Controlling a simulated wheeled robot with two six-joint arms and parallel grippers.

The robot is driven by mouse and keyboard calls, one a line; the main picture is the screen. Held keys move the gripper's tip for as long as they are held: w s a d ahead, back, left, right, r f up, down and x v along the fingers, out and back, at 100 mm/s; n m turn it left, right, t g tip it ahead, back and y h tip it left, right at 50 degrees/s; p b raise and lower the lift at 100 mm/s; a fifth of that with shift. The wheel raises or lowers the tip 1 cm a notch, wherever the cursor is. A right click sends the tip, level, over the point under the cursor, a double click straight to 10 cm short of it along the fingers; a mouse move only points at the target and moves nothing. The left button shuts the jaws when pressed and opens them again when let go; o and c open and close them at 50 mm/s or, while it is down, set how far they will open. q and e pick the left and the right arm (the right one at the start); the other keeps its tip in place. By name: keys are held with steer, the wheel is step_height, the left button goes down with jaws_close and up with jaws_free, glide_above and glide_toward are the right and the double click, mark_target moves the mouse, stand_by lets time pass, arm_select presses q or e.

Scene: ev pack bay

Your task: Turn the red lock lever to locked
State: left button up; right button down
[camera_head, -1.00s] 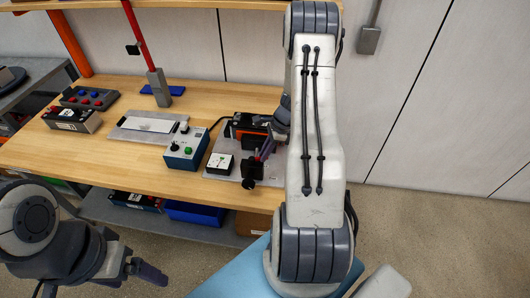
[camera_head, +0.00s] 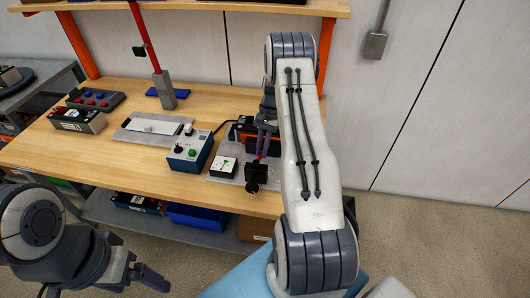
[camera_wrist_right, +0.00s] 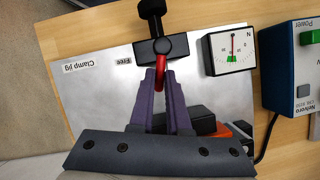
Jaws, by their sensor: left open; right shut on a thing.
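The red lock lever (camera_wrist_right: 161,74) sticks out from the black clamp block (camera_wrist_right: 178,46) toward my right gripper (camera_wrist_right: 161,82). The purple fingers of that gripper are shut on the lever. In the head view the clamp block (camera_head: 256,174) sits at the bench's front edge, with my right gripper (camera_head: 264,143) just behind it. The metal jig plate (camera_wrist_right: 95,85) carries the labels "Clamp jig" and "Free"; the Free label is left of the block in the wrist view. Any other label is hidden. My left gripper (camera_head: 132,279) is open and empty, low in front of the bench.
A small dial gauge (camera_wrist_right: 229,52) stands beside the clamp block. A power box (camera_head: 188,150) with a green button is to its left. An orange and black part lies behind the gripper, partly hidden. A second plate and button boxes sit further left.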

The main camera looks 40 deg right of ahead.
steer(key=shift+w+a+n+g+h+b, duration=0.25)
steer(key=shift+w+n, duration=0.1)
steer(key=shift+n, duration=0.45)
steer(key=shift+w+a+n+g+h+b, duration=0.15)
steer(key=shift+w+n+g, duration=0.15)
steer(key=shift+n, duration=0.5)
steer(key=shift+r, duration=0.1)
steer(key=c, duration=0.9)
jaws_free()
steer(key=b+v, duration=0.2)
steer(key=v, duration=0.8)
steer(key=shift+r, duration=0.2)
steer(key=shift+w, duration=0.1)
